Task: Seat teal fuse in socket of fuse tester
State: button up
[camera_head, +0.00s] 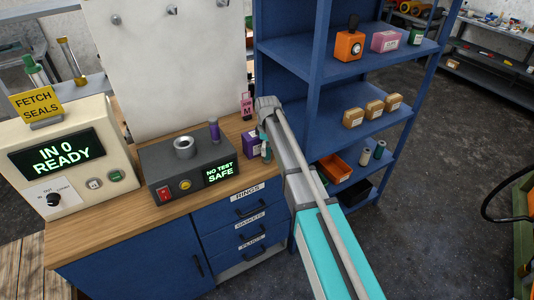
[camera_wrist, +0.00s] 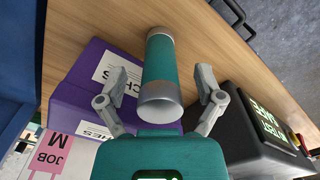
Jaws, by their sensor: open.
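The teal fuse (camera_wrist: 158,75) has silver caps at both ends. It appears to stand on the bench beside a purple box, with its near cap toward my wrist camera. My gripper (camera_wrist: 163,80) is open, one finger on each side of the fuse, with visible gaps. In the head view the fuse (camera_head: 266,150) is partly hidden by my arm. The fuse tester (camera_head: 160,170) is a dark grey box left of it. Its silver ring socket (camera_head: 184,147) is on top and looks empty. Its display (camera_head: 220,172) reads "NO TEST SAFE".
The purple box (camera_wrist: 85,90) is close to my left finger in the wrist view, and the tester (camera_wrist: 245,125) is on the right. A purple cylinder (camera_head: 214,130) stands at the tester's back. A pink job tag (camera_head: 247,105) and blue shelves (camera_head: 300,80) are behind.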

dwell(0.3)
grip_shut()
dwell(0.3)
jog(key=shift+r, duration=0.2)
notch_tip(320, 180, up, 2)
jog(key=shift+r+p, duration=0.1)
jog(key=shift+p, duration=1.15)
jog(key=s+d+r+p, duration=0.3)
jog(key=s+r+p, duration=0.7)
jog(key=s, duration=0.3)
jog(key=shift+s+d+r, duration=0.2)
jog(key=shift+s+d, duration=0.05)
jog(key=shift+d, duration=0.1)
